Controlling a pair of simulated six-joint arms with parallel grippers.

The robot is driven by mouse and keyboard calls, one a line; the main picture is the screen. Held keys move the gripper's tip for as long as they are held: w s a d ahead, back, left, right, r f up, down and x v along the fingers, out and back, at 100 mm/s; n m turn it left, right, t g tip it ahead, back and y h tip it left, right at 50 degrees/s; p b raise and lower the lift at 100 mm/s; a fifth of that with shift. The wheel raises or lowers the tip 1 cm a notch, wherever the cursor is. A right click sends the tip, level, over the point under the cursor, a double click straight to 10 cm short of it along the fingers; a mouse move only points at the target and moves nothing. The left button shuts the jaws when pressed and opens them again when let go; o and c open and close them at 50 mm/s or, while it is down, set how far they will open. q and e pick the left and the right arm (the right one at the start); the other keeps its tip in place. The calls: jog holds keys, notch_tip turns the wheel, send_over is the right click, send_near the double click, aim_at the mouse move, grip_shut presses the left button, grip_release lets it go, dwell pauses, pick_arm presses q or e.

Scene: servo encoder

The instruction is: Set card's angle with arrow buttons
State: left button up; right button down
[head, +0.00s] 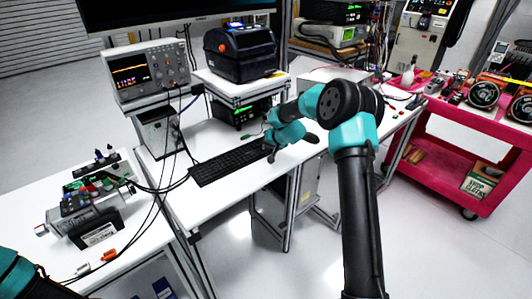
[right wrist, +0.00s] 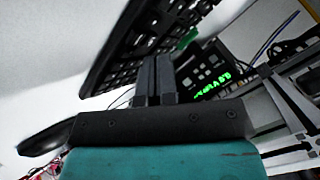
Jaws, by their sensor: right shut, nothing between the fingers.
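The black keyboard (head: 230,161) lies on the white table, and its arrow keys are too small to make out. My right gripper (head: 271,156) is shut and empty at the keyboard's right end. In the right wrist view its dark fingers (right wrist: 154,68) are together close to the keyboard (right wrist: 150,35); I cannot tell whether they touch a key. A dark device with a white label card (head: 99,235) sits on the left table, beside a grey motor-like part. The card's angle cannot be read. My left gripper is outside the view.
An oscilloscope (head: 147,72) stands behind the keyboard, left of a raised shelf (head: 240,88) carrying a black box (head: 240,52). A green-lit display (head: 243,113) is under the shelf. Cables hang by the table's left edge. A pink cart (head: 455,155) stands at right.

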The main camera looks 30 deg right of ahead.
aim_at(267, 152)
jog(key=shift+r, duration=2.5)
